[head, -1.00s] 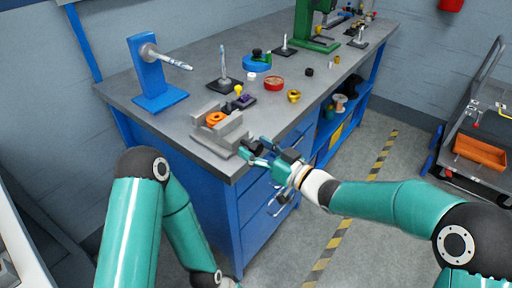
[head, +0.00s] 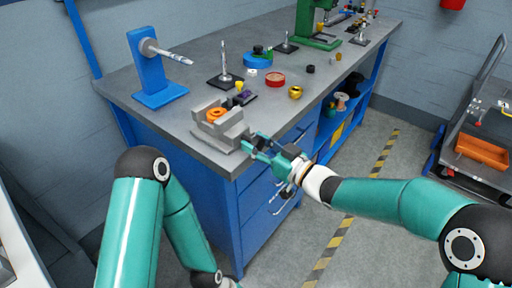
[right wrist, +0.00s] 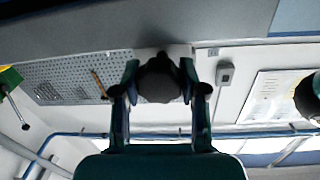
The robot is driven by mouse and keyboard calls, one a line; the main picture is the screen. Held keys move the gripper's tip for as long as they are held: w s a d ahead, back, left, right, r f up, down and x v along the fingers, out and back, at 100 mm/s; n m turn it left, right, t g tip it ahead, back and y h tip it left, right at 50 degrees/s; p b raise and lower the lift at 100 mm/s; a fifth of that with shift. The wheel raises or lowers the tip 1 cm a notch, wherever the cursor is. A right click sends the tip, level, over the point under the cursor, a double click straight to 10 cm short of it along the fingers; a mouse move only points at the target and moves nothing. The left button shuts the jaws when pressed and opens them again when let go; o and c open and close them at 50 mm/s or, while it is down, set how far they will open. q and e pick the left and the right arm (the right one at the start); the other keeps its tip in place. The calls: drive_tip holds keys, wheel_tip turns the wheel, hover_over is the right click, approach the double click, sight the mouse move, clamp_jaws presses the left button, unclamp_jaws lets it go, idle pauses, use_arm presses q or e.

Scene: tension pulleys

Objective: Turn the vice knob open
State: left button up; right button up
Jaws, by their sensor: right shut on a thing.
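The grey vice (head: 218,130) sits at the near corner of the bench, with an orange ring (head: 216,114) between its jaws. My right gripper (head: 254,146) is at the vice's front end. In the right wrist view, its two fingers stand on either side of the dark round vice knob (right wrist: 160,80), shut on it. The fingers mostly hide the knob in the head view. My left arm shows at the lower left, but its gripper is out of view.
The workbench (head: 185,125) holds a blue stand (head: 148,70) with a metal shaft, a black-based post (head: 225,78), a red dish (head: 275,80), a gold pulley (head: 296,92) and a green press (head: 318,25). Drawers lie below the gripper. A cart (head: 485,135) stands at right.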

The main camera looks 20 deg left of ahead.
drive_tip(key=n+b, duration=0.1)
drive_tip(key=b, duration=0.1)
drive_tip(key=n+b, duration=0.3)
drive_tip(key=b, duration=0.1)
drive_tip(key=shift+d+f, duration=0.1)
drive_tip(key=shift+f, duration=0.2)
drive_tip(key=shift+r+n+y+b, duration=0.2)
drive_tip(key=shift+n+y+b, duration=0.1)
drive_tip(key=shift+n+b, duration=0.85)
drive_tip(key=o, duration=1.2)
drive_tip(key=shift+n, duration=0.25)
drive_tip(key=shift+c, duration=0.2)
drive_tip(key=v, duration=1.2)
drive_tip(key=shift+w+d, duration=0.1)
